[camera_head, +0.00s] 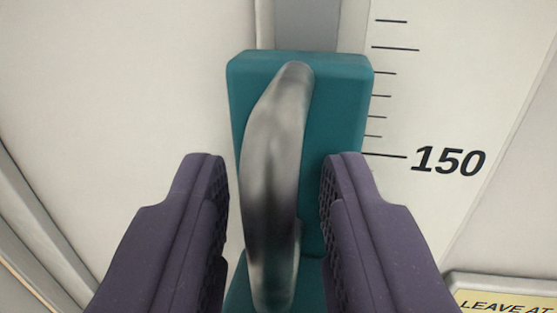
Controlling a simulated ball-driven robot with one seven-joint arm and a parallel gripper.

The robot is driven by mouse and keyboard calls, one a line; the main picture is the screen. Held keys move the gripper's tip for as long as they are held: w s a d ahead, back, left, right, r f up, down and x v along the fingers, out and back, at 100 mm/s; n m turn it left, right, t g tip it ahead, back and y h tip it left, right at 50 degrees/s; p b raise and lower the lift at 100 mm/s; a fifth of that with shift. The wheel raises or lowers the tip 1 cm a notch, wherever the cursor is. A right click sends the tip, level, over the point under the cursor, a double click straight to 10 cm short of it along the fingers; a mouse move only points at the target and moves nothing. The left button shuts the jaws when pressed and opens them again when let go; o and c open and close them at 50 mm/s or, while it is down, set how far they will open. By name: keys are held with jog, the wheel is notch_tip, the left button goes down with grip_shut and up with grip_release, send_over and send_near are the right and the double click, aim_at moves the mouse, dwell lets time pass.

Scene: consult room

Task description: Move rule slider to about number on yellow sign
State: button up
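The rule slider (340,120) is a teal block with a curved metal handle (272,170), in the middle of the view. My gripper (275,165) has two dark purple fingers, one on each side of the handle. The fingers are apart, with visible gaps to the handle on both sides. The white rule (440,90) has black tick marks and the number 150, whose line is right of the slider's middle part. The yellow sign (510,301) is at the lower right edge, cut off; only "LEAVE AT" shows, and no number on it is visible.
A grey vertical rail (307,25) runs up behind the slider. A pale wall panel (130,80) fills the left, with a frame edge (40,235) at the lower left. The space above the slider along the rail looks clear.

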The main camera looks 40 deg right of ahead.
grip_shut()
notch_tip(320, 180, up, 25)
jog(key=p, duration=0.9)
grip_release()
